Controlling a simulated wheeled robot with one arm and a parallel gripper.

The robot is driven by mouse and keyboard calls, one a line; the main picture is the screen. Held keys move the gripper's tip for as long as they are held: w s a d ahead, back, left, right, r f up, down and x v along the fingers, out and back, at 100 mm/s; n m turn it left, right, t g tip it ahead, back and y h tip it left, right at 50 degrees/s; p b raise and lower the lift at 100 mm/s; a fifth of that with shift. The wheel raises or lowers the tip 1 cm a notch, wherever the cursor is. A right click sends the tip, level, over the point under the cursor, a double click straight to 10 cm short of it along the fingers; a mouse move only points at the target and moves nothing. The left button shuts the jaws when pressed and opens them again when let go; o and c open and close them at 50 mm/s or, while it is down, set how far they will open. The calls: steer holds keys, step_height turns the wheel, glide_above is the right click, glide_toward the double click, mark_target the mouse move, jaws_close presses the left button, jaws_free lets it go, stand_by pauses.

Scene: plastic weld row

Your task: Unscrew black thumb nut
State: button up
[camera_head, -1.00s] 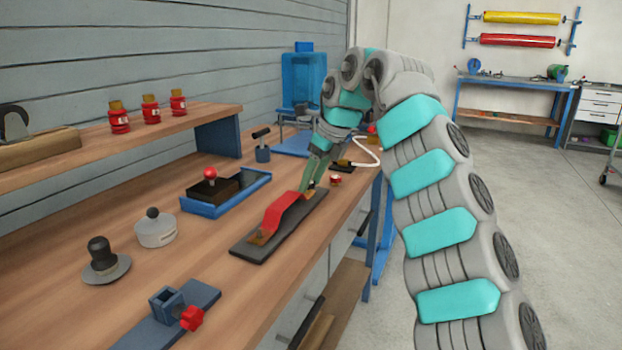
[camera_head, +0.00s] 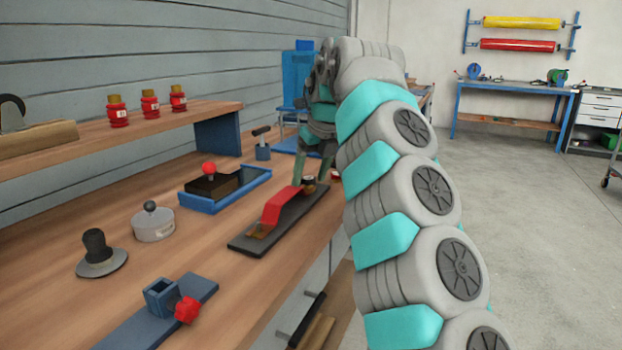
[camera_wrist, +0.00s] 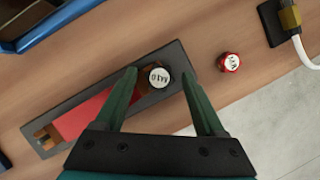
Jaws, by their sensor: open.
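The black thumb nut (camera_wrist: 158,77) has a pale lettered top and sits at one end of a red strip (camera_wrist: 95,110) on a dark base plate (camera_wrist: 170,55). In the head view, the nut (camera_head: 309,183) shows at the far end of the strip. My gripper (camera_wrist: 159,74) is open, with one green finger on each side of the nut in the wrist view. I see space between the fingers and the nut; their height relative to it is unclear. In the head view, my gripper (camera_head: 312,168) is by the nut, partly hidden by my arm.
A small red cap with a white top (camera_wrist: 229,63) stands on the bench to the right. A black block with an amber fitting and white hose (camera_wrist: 287,20) lies beyond it. A blue tray (camera_head: 245,187) is left of the plate. The bench's front edge is close.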

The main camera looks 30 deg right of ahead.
steer(key=m, duration=0.1)
steer(key=m+h, duration=0.1)
steer(key=m, duration=0.1)
steer(key=shift+a+r+p, duration=0.1)
steer(key=shift+a+p, duration=0.1)
steer(key=shift+p, duration=0.15)
steer(key=m+p, duration=0.1)
steer(key=m+h+p, duration=0.1)
steer(key=m, duration=0.1)
steer(key=shift+w+a+r+m+h, duration=0.1)
steer(key=shift+m+h, duration=0.2)
steer(key=m+g, duration=0.1)
steer(key=m, duration=0.2)
steer(key=shift+h, duration=0.4)
steer(key=shift+m, duration=0.6)
steer(key=shift+r+m+h, duration=0.2)
steer(key=shift+m+h, duration=0.1)
steer(key=shift+a+f+g, duration=0.1)
steer(key=shift+g, duration=0.2)
steer(key=shift+f+m, duration=0.3)
steer(key=shift+m, duration=0.3)
steer(key=shift+w+m+g, duration=0.1)
steer(key=shift+m+g, duration=0.2)
steer(key=shift+m, duration=0.1)
